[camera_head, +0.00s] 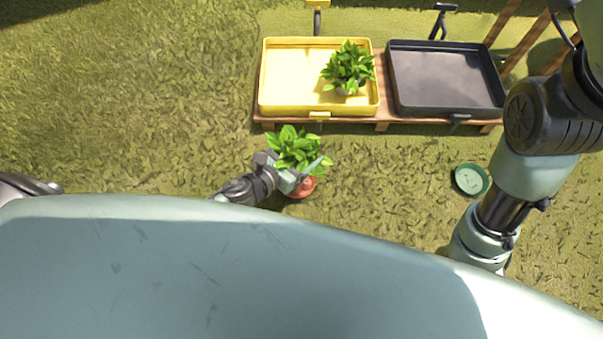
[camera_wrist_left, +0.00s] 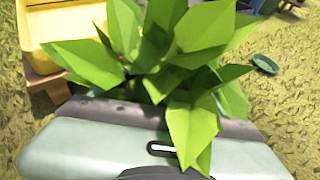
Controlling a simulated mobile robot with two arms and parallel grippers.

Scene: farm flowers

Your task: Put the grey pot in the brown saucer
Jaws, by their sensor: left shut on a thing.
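My left gripper (camera_head: 288,179) is shut on a potted plant (camera_head: 297,145) with broad green leaves. The held pot is hidden by the leaves and gripper, so I cannot tell its colour. A reddish-brown round thing, likely the brown saucer (camera_head: 302,189), shows on the ground just under the held plant. I cannot tell whether the pot touches it. In the left wrist view the plant's leaves (camera_wrist_left: 192,125) rise close beyond the gripper body, and the fingertips are hidden. My right arm is at the right; its gripper is out of sight.
A yellow tray (camera_head: 290,108) on a wooden pallet holds another leafy plant in a greyish pot (camera_head: 347,91). An empty dark tray (camera_head: 447,110) stands beside it. A green saucer (camera_head: 471,193) lies on the grass to the right. Grass between the two saucers is clear.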

